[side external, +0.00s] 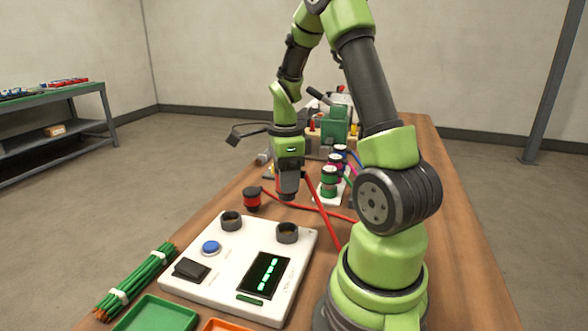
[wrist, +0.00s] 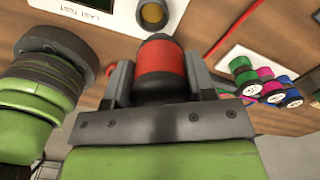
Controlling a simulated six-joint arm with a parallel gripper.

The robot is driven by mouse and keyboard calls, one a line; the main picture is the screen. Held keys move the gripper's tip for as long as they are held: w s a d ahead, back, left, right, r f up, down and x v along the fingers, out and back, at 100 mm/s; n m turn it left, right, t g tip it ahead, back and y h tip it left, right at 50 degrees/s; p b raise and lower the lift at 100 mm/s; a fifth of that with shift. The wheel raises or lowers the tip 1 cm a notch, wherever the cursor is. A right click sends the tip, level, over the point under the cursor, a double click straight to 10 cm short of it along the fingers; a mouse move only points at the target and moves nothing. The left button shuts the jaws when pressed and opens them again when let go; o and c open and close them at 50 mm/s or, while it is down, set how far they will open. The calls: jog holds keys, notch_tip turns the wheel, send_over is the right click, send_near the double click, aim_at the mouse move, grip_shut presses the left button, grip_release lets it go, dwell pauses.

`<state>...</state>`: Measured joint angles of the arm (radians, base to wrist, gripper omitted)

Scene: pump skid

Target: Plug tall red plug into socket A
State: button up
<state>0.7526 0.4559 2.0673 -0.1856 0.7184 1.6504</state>
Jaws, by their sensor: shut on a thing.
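My gripper (side external: 288,194) points down above the table behind the white panel (side external: 190,250). In the wrist view its two dark fingers (wrist: 160,85) are shut on a red plug with a black end (wrist: 162,68). In the side view the fingers mostly hide this plug, and a red cable runs from beside them. Another red and black plug (side external: 252,199) stands on the table left of my gripper. The panel has two round dark sockets, one at left (side external: 231,221) and one at right (side external: 287,233); I cannot read which is A. One socket (wrist: 152,13) shows beyond the held plug.
A blue button (side external: 211,247), a dark switch and a lit display (side external: 265,273) are on the panel. Green, magenta and blue plugs (side external: 329,181) stand right of my gripper. Red cables (side external: 325,212) cross the table. Green rods (side external: 137,283) and a green tray (side external: 157,315) lie in front.

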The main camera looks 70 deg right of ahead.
aim_at(286, 201)
jog(key=shift+s+a+f, duration=0.1)
jog(key=shift+s+a, duration=0.05)
jog(key=shift+a, duration=0.5)
jog(key=shift+f, duration=2.55)
jog(key=shift+f, duration=1.75)
jog(key=o, duration=1.1)
notch_tip(286, 201, up, 10)
